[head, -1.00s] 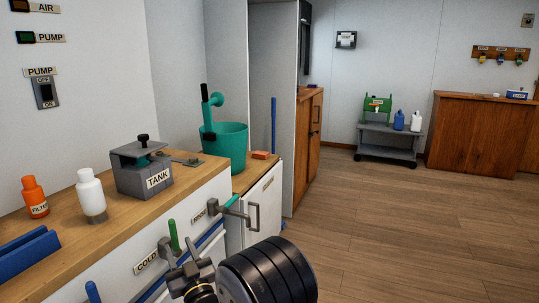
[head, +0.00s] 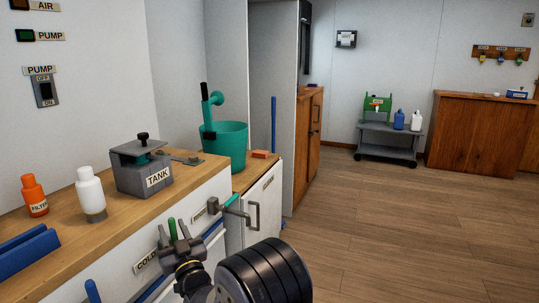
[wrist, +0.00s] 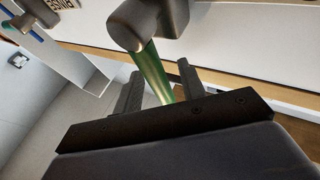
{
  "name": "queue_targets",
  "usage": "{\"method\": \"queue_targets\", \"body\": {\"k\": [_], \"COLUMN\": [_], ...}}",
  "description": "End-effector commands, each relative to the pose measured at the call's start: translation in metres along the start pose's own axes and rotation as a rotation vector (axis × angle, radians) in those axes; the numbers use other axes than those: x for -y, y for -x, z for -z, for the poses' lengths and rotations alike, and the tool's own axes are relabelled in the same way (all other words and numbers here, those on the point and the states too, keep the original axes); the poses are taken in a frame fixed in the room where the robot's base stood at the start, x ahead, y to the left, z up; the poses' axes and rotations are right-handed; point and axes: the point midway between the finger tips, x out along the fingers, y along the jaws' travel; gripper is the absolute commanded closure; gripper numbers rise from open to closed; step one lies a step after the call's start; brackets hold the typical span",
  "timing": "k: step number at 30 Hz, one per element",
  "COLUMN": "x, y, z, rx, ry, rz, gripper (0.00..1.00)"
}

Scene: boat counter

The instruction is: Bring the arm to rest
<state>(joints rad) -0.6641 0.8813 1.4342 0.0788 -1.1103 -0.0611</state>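My gripper (head: 180,236) is in front of the counter's front face, near the COLD label (head: 147,261). In the wrist view my gripper (wrist: 160,80) has its two fingers apart, with a green lever handle (wrist: 152,70) showing between or just beyond them. A gap shows beside the right finger, and I cannot tell whether either finger touches the handle. In the head view the green handle (head: 172,227) is mostly hidden behind the gripper. My arm reaches in from the bottom of the head view and is not folded back.
A second lever (head: 236,210) sticks out right of the gripper. On the counter (head: 125,225) stand a grey TANK box (head: 140,180), a white bottle (head: 90,193), an orange bottle (head: 34,195) and a blue holder (head: 25,252). The floor (head: 380,220) to the right is open.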

Motion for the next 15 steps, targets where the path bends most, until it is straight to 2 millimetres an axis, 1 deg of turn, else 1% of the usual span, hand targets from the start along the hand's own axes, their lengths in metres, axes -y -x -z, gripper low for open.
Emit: {"method": "queue_targets", "body": {"k": [1, 15], "x": [-0.0008, -0.0089], "y": [-0.0019, -0.0056], "z": [0.0056, 0.0009], "rx": [0.014, 0.097], "ry": [-0.013, -0.129], "rz": [-0.005, -0.049], "gripper": [0.61, 0.61]}}
